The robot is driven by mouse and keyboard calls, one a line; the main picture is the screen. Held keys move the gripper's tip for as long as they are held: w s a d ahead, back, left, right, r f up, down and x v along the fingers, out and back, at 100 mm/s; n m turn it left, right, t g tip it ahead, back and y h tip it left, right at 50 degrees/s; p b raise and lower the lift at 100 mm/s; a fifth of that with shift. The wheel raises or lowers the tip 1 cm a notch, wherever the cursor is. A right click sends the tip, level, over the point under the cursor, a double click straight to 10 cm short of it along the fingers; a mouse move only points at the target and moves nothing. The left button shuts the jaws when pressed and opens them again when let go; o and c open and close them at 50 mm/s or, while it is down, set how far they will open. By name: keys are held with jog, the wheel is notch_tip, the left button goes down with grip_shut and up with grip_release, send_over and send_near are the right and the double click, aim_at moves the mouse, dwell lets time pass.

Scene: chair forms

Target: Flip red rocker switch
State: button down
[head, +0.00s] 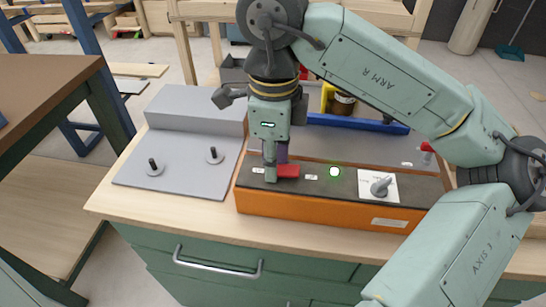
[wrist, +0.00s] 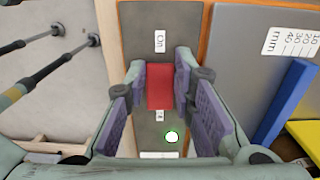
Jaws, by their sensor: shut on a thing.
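The red rocker switch (head: 289,171) is set in the dark top of a long orange control box (head: 320,206) near the front of the bench. In the wrist view the red rocker switch (wrist: 160,88) lies between my two purple-padded fingers. My gripper (head: 272,172) points down at the switch, and in the wrist view my gripper (wrist: 160,72) is shut on it. A white "On" label (wrist: 160,41) is beyond the switch's far end. A label at its near end is partly hidden. I cannot tell which way the rocker is tilted.
A lit green-rimmed lamp (head: 334,172) and a grey knob on a white plate (head: 378,186) are right of the switch. A grey plate with two upright pegs (head: 183,172) is left. A blue bar (head: 350,124) and a dark jar (head: 343,104) are behind.

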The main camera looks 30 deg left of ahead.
jog(key=shift+w+d+f+y+b, duration=0.1)
jog(key=shift+d+f+y+b, duration=0.15)
jog(key=shift+y+b, duration=0.75)
jog(key=shift+g+b, duration=0.4)
jog(key=shift+b, duration=0.45)
jog(key=shift+d+r+y+b, duration=0.2)
jog(key=shift+r+y+b, duration=0.1)
jog(key=shift+y+b, duration=0.45)
jog(key=shift+r+y, duration=0.25)
jog(key=c, duration=1.4)
grip_release()
jog(key=shift+o, duration=0.2)
